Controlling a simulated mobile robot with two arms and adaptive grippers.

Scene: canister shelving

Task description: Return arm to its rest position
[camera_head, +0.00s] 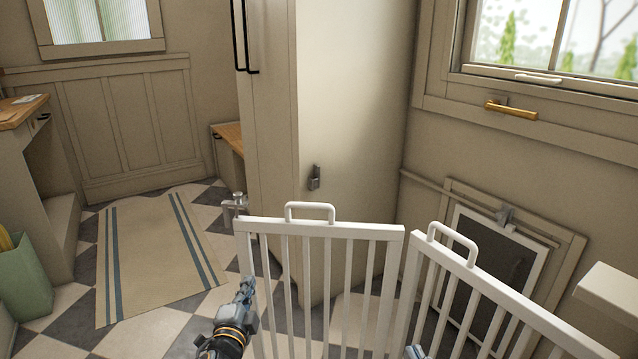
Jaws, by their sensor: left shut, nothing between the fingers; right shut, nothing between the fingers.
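My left gripper (246,289) is at the bottom middle of the head view, just left of the white gate. Its fingers are together, pointing up and away, with nothing between them. My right gripper (416,351) barely shows at the bottom edge, behind or between the gate bars. Only a small grey part of it is visible, and no held object shows. Most of both arms is outside the picture.
A white barred gate (320,230) with two panels stands close in front. Behind it are a tall beige cabinet (270,120) and a pet door (490,265). A striped rug (150,255) lies on the checkered floor at left, beside a green bin (25,280). The rug area looks clear.

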